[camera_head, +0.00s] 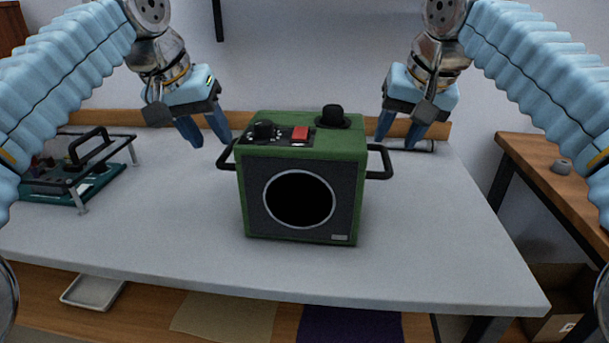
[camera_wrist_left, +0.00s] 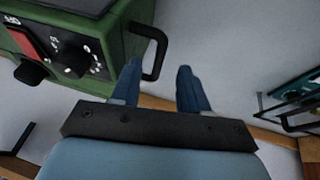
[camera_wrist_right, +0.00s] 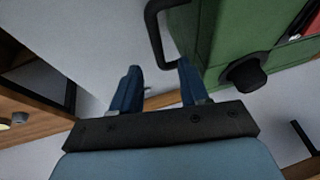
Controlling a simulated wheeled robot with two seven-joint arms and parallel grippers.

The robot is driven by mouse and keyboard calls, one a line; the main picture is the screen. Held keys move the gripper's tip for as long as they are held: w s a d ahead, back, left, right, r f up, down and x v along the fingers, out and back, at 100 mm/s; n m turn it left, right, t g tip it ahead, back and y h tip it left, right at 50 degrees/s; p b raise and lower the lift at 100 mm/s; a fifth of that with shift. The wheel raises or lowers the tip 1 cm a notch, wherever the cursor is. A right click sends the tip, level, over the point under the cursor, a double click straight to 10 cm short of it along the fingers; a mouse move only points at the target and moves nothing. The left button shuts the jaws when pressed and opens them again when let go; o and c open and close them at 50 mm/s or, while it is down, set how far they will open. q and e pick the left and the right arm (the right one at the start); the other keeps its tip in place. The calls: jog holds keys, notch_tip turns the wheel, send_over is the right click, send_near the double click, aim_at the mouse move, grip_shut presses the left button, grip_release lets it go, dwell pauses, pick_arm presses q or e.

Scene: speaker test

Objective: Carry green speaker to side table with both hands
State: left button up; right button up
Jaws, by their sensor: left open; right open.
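The green speaker (camera_head: 346,145) stands upright on the grey table (camera_head: 430,255), with a dark front, a round black opening and a black side handle at each end. My left gripper (camera_head: 208,143) is open and empty, above and behind the left handle (camera_head: 226,157). In the left wrist view that handle (camera_wrist_left: 158,50) is just beyond the left gripper's fingertips (camera_wrist_left: 160,66). My right gripper (camera_head: 398,143) is open and empty, above and behind the right handle (camera_head: 381,162). In the right wrist view this handle (camera_wrist_right: 152,35) lies just beyond the right gripper's fingertips (camera_wrist_right: 160,66).
A wooden side table (camera_head: 545,165) stands at the right, with a small grey round object (camera_head: 562,167) on it. A green device in a metal frame (camera_head: 75,185) stands at the grey table's left. Table space before the speaker is clear.

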aim_at(223, 154)
pick_arm(q)
jog(key=x, duration=0.6)
jog(key=shift+w+d+f, duration=0.1)
jog(key=shift+w+f, duration=0.05)
jog(key=shift+f, duration=0.2)
pick_arm(e)
jog(key=x, duration=0.6)
jog(key=shift+w+f, duration=0.1)
jog(key=shift+f, duration=0.3)
pick_arm(q)
jog(key=shift+c, duration=0.2)
pick_arm(e)
jog(key=shift+c, duration=0.2)
pick_arm(q)
grip_shut()
pick_arm(e)
grip_shut()
pick_arm(q)
jog(key=shift+r, duration=0.1)
pick_arm(e)
jog(key=shift+r, duration=0.15)
